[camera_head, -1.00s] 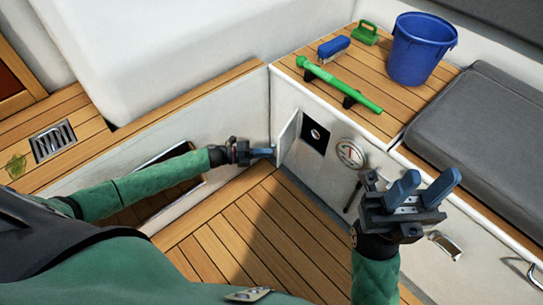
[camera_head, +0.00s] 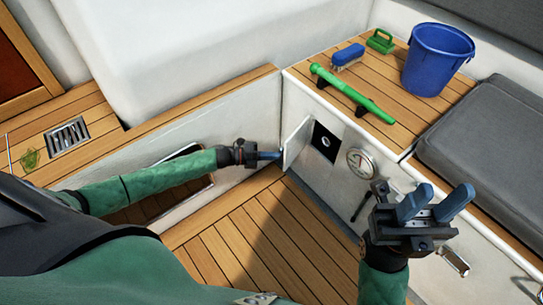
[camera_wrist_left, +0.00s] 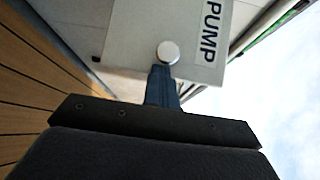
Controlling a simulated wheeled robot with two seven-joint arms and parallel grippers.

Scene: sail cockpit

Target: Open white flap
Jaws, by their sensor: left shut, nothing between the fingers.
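The white flap (camera_head: 297,144) stands swung out from the cockpit side wall, beside a dark square opening (camera_head: 326,142) with a small round fitting inside. In the left wrist view the flap (camera_wrist_left: 135,35) shows the word PUMP and a round pale knob (camera_wrist_left: 168,53). My left gripper (camera_head: 279,155) is shut and empty, its fingertips at the flap's left side. In the left wrist view the shut fingers (camera_wrist_left: 162,82) reach up to the knob and look close to or touching it; contact is not certain. My right gripper (camera_head: 436,203) is open and empty, in front of the right-hand wall.
A round gauge (camera_head: 360,162) sits right of the opening. On the wooden bench are a green pump handle or tube (camera_head: 352,92), a blue brush (camera_head: 348,56), a green scrubber (camera_head: 381,41) and a blue bucket (camera_head: 437,59). A metal handle (camera_head: 454,261) is low right. The slatted floor (camera_head: 235,240) is clear.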

